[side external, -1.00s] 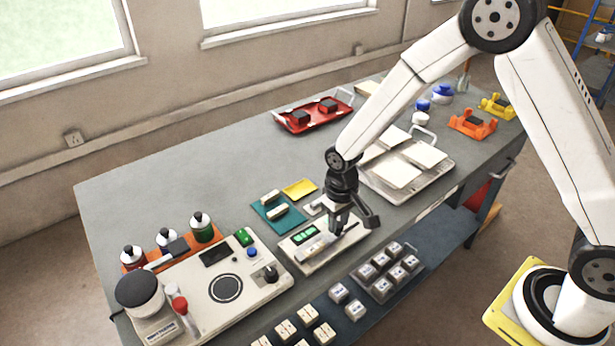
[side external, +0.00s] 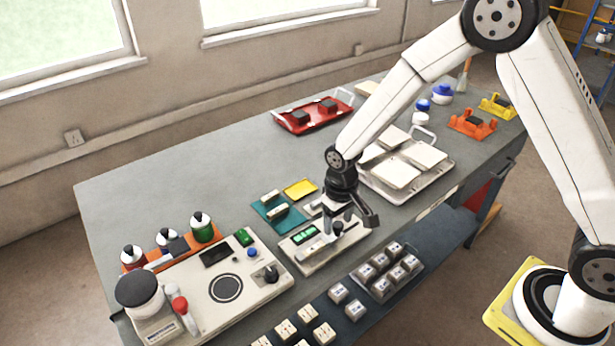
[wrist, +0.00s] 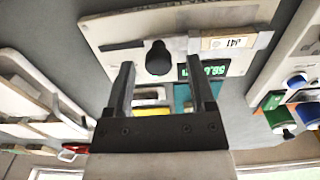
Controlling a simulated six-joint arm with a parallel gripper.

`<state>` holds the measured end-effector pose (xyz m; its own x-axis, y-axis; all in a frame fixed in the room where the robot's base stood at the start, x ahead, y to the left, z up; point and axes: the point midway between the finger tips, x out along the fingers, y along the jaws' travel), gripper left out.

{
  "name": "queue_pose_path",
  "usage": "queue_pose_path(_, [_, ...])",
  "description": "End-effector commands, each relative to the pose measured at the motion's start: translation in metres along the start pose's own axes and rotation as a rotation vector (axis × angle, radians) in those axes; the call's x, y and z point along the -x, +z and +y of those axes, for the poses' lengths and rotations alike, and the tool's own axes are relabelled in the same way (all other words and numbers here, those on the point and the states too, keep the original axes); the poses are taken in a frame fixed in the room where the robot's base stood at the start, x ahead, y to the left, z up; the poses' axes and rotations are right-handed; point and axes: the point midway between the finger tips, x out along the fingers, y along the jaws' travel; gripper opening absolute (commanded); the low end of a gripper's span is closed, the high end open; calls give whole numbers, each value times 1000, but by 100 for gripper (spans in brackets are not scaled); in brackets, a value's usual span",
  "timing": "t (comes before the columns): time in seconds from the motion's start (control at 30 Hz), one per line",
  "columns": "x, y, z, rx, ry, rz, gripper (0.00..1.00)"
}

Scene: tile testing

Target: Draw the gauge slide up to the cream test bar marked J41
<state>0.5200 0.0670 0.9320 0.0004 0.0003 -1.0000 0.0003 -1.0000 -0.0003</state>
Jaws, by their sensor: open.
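The gauge (side external: 345,252) is a pale flat plate with a green lit display (side external: 304,235). Its black slide knob (side external: 338,228) stands upright; in the wrist view the knob (wrist: 158,58) appears between my fingertips, with space on both sides. The cream test bar marked J41 (wrist: 228,43) lies on the gauge to the right of the knob in the wrist view, apart from it. In the side view the bar (side external: 313,249) is small and its mark unreadable. My gripper (side external: 339,219) is open and empty at the knob; contact cannot be told. It also shows in the wrist view (wrist: 160,68).
A tester (side external: 215,285) with knobs and bottles stands left of the gauge. A teal mat (side external: 265,215) and yellow pad (side external: 300,188) lie behind it. A tray of white tiles (side external: 435,180) is at right; small marked blocks (side external: 390,268) stand in front, lower.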

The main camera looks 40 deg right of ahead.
Motion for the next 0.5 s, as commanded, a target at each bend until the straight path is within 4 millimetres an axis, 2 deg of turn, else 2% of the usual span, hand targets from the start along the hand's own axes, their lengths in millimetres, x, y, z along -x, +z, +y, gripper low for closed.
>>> queue_pose_path(0.5, [28,0,0,0,0,1,71])
